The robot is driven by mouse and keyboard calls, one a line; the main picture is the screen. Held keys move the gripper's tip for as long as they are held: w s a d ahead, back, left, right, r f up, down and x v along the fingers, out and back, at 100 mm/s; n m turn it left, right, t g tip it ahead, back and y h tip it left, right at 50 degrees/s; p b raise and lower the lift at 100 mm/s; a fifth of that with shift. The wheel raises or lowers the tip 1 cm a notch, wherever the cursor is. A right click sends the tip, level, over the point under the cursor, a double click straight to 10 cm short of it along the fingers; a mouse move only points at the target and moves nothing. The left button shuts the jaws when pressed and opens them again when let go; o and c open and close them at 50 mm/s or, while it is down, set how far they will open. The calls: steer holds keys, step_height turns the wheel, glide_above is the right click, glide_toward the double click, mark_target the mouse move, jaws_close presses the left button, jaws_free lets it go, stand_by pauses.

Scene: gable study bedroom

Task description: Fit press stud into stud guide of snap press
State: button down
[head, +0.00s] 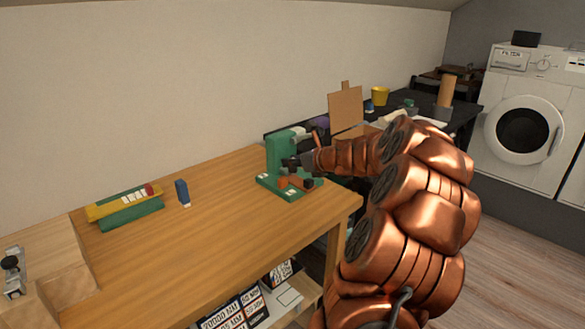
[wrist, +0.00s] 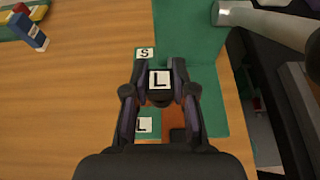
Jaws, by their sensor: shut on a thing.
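My gripper (head: 293,163) is shut on a dark press stud (wrist: 160,98) whose top carries a white label with a black L. In the wrist view the stud sits between the two fingers, above the base of the green snap press (head: 280,150). The press base also shows in the wrist view (wrist: 207,110), with a label S and a label L at its left side. An orange-brown block (wrist: 175,122), possibly part of the stud guide, shows under the fingers near the L label. The stud's lower end is hidden, so I cannot tell whether it touches the guide.
The wooden table (head: 225,230) is mostly clear left of the press. A grey press lever (wrist: 270,22) reaches over the right side. A black table stands beyond.

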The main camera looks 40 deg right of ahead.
steer(key=shift+w+d+f, duration=0.15)
steer(key=shift+w+d, duration=1.05)
steer(key=shift+w, duration=0.25)
steer(key=shift+f+b, duration=0.75)
steer(key=shift+f, duration=0.95)
steer(key=shift+f, duration=0.1)
steer(key=c, duration=0.9)
jaws_free()
steer(key=shift+c, duration=0.2)
steer(key=shift+s, duration=0.1)
steer(key=shift+s+r, duration=0.25)
steer(key=p+v, duration=0.2)
steer(key=v, duration=0.9)
steer(key=shift+s, duration=0.2)
steer(key=shift+a+r, duration=0.1)
